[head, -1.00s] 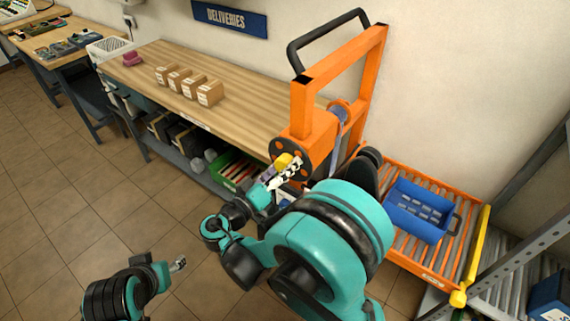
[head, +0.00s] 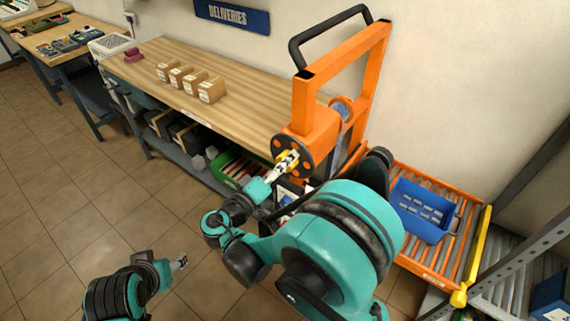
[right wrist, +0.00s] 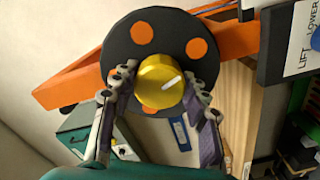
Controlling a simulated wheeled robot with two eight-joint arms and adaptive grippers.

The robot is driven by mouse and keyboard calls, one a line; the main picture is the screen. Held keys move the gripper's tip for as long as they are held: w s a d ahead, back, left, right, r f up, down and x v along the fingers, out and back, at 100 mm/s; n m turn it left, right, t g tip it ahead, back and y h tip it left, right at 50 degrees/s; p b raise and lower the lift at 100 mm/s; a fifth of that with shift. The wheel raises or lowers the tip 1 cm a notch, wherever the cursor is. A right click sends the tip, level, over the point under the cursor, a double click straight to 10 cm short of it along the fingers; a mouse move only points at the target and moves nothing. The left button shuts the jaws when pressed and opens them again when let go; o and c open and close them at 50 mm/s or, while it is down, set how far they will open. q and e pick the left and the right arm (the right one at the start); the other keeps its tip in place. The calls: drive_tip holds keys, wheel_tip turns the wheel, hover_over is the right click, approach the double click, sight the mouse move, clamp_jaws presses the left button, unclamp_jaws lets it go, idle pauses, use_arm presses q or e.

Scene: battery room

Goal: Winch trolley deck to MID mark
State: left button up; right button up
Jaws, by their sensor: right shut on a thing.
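The orange trolley (head: 369,88) stands against the wall, with a black winch disc (head: 305,143) with orange spots on its post. The trolley's roller deck (head: 426,262) is low at the right and carries a blue crate (head: 420,212). My left gripper (head: 180,261) hangs over the floor at lower left, its fingers too small to judge. I cannot make out a MID mark.
A LIFT/LOWER label (right wrist: 300,40) shows beside the winch. A wooden bench (head: 235,62) with several small boxes stands left of the trolley. A yellow bar (head: 473,254) edges the deck, with metal shelving (head: 500,270) beyond. The tiled floor at left is clear.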

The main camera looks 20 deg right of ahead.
drive_tip(key=shift+n, duration=1.3)
drive_tip(key=o, duration=1.2)
drive_tip(key=shift+c, duration=0.2)
drive_tip(key=shift+r, duration=0.15)
